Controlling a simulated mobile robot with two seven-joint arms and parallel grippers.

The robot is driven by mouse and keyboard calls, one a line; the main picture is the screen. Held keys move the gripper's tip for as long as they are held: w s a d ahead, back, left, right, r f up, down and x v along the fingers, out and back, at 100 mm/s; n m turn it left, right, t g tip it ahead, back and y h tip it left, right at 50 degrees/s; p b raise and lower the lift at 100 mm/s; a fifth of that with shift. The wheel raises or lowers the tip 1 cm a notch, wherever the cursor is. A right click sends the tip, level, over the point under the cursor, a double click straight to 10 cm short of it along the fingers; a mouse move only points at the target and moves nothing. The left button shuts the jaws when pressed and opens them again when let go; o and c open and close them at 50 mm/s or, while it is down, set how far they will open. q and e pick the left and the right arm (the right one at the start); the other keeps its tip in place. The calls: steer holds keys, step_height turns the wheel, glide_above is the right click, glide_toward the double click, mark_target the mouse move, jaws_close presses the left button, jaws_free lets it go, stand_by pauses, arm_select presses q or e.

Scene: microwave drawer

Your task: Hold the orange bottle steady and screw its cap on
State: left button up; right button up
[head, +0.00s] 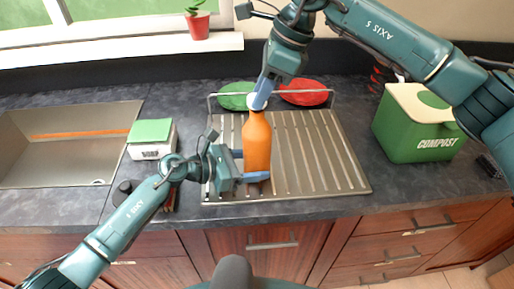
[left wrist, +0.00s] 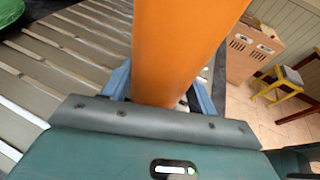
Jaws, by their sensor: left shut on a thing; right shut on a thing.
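The orange bottle (head: 257,145) stands upright on the ribbed metal drainboard (head: 335,185). My left gripper (head: 256,176) is shut on the lower part of the bottle from the left. In the left wrist view the orange bottle (left wrist: 180,50) rises between the two blue fingers of my left gripper (left wrist: 165,95). My right gripper (head: 262,95) comes down from above and is shut on the white cap (head: 254,103) at the bottle's top. The fingers partly cover the cap, and I cannot tell how far it sits on the neck.
A green plate (head: 237,95) and a red plate (head: 303,92) stand behind the drainboard. A green compost bin (head: 415,135) is at the right. A green-and-white box (head: 150,140) and the sink (head: 60,150) are at the left. A potted plant (head: 198,25) sits on the windowsill.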

steer(key=shift+f, duration=1.1)
stand_by(3.1)
